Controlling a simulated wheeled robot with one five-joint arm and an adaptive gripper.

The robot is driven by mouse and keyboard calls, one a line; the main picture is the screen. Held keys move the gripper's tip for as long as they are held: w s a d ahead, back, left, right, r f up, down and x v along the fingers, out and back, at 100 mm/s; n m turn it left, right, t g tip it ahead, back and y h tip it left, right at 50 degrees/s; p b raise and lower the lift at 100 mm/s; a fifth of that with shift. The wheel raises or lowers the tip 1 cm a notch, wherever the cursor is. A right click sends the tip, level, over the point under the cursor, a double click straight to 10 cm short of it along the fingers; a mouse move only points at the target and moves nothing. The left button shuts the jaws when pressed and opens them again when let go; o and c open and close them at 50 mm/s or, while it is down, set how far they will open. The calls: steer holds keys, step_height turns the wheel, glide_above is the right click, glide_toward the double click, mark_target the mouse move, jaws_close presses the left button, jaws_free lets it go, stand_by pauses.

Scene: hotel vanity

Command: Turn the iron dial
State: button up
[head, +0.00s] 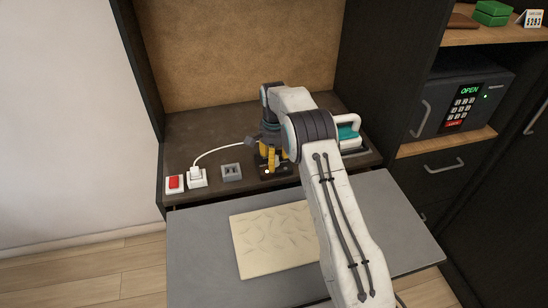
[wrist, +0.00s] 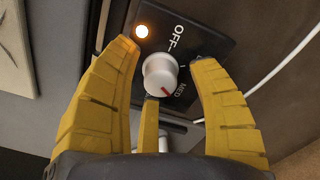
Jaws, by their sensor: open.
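The iron dial (wrist: 158,72) is a round pale knob with a red mark on a dark panel (wrist: 196,50) in the wrist view. OFF and MED are printed beside it. The red mark points toward the MED side. An orange lamp (wrist: 141,31) glows on the panel. My gripper (wrist: 164,58) is open, with yellow fingers on both sides of the dial and visible gaps to it. In the head view my gripper (head: 268,160) points down at the panel, and the dial cannot be made out clearly. The iron (head: 348,130), white and teal, is partly hidden behind my arm.
A red switch (head: 174,183), a white plug (head: 197,176) with a cord and a grey socket block (head: 231,172) sit left of my gripper. A grey board (head: 200,240) with a cream cloth (head: 270,240) lies in front. A safe (head: 465,100) stands at right.

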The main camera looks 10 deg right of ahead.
steer(key=shift+r, duration=0.1)
step_height(320, 180, up, 12)
stand_by(0.5)
stand_by(0.5)
steer(key=s+r+n+t, duration=0.2)
steer(key=s+r+n, duration=0.3)
steer(key=s+r, duration=1.1)
steer(key=s+f+n+t, duration=0.1)
steer(key=s+f+n, duration=0.1)
steer(key=s, duration=0.9)
steer(key=s+f+n+t, duration=0.1)
steer(key=s+f+n, duration=0.2)
steer(key=s, duration=0.9)
step_height(320, 180, down, 2)
steer(key=shift+s+f, duration=0.15)
steer(key=shift+f, duration=0.05)
